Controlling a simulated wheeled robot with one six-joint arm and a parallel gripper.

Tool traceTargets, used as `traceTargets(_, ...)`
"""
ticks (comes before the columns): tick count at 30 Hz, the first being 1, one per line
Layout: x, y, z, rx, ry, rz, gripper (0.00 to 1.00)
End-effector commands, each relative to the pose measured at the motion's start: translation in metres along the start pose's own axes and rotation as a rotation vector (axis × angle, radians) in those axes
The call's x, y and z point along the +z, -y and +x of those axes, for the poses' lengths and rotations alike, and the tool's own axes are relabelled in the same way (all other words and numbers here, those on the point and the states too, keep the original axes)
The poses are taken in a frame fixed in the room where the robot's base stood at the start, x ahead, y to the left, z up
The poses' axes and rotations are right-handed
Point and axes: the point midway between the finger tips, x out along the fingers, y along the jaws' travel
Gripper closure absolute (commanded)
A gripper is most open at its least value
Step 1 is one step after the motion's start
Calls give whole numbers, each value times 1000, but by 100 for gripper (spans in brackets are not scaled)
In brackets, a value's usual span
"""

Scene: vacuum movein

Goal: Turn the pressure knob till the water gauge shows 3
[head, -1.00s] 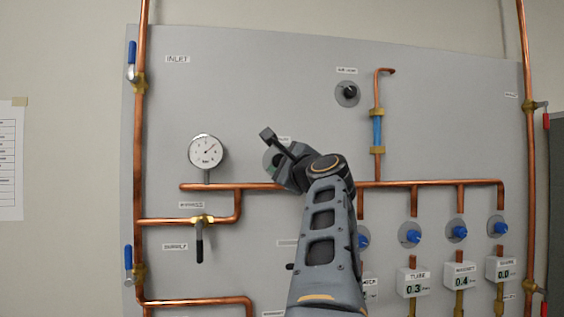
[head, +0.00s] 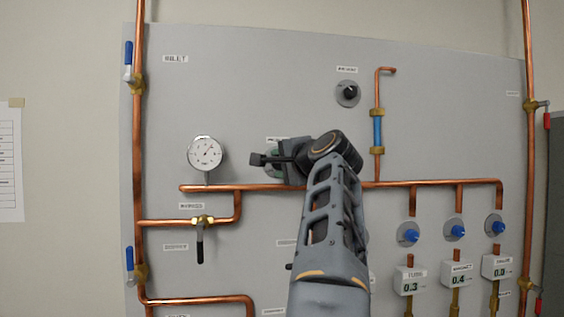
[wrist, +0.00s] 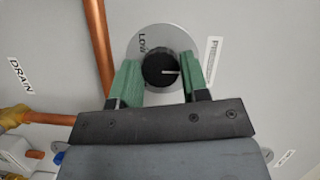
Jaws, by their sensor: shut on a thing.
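The round black pressure knob (wrist: 160,67) sits on a grey disc marked LOW in the wrist view. Its white pointer line points to the right in that view. My gripper (wrist: 160,76) is shut on the knob, one green pad on each side. In the head view my gripper (head: 274,163) is at the panel right of the gauge, and my wrist hides the knob. The white round water gauge (head: 207,153) stands above the copper pipe. Its needle points to the upper right; the numbers are too small to read.
Copper pipes (head: 330,186) run across the grey panel (head: 280,80). Another black knob (head: 348,92) is higher up. A black-handled valve (head: 200,240) is below the gauge. Blue knobs (head: 408,233) and small displays (head: 411,281) are at the lower right.

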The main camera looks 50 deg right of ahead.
Motion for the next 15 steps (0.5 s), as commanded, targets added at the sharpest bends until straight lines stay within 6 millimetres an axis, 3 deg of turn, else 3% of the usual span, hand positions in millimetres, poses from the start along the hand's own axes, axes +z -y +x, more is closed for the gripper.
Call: traceTargets(15, 0, 0, 0, 13, 0, -30, 82)
